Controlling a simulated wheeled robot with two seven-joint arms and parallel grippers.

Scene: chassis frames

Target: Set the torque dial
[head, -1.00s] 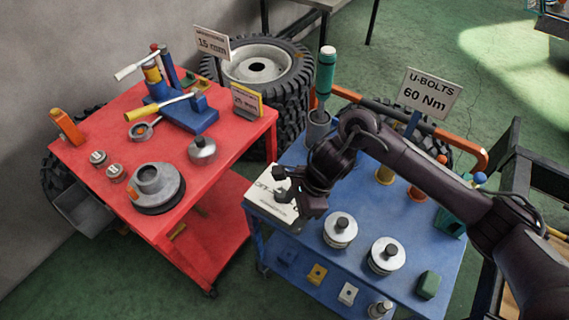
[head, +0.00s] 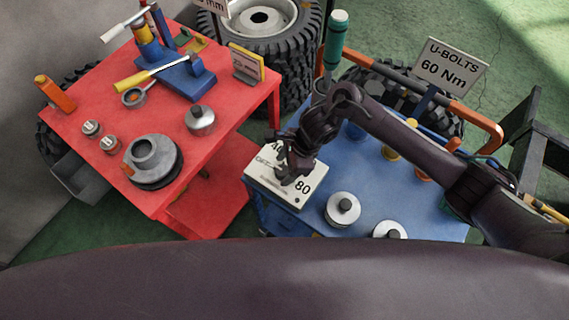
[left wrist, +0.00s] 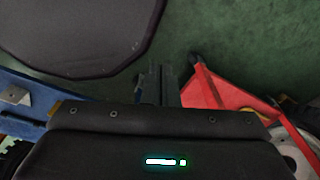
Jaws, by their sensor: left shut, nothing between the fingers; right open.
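The torque dial box (head: 262,180) is a pale box with dark print on the near left corner of the blue cart. An "80" shows on its right part, and part of a "40" at its back edge. My right gripper (head: 285,172) is over the middle of the box and hides the knob area. Whether it touches the dial cannot be told. A sign (head: 450,63) reads "U-BOLTS 60 Nm". My left gripper (left wrist: 158,88) shows in the left wrist view, shut and empty, above the green floor.
The blue cart (head: 390,205) also holds round metal weights (head: 342,208) and a green-handled tool (head: 336,40). A red cart (head: 80,105) with a blue press (head: 175,75) stands left. Tyres (head: 290,75) stand behind. An orange-ended bar (head: 480,122) runs behind the blue cart.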

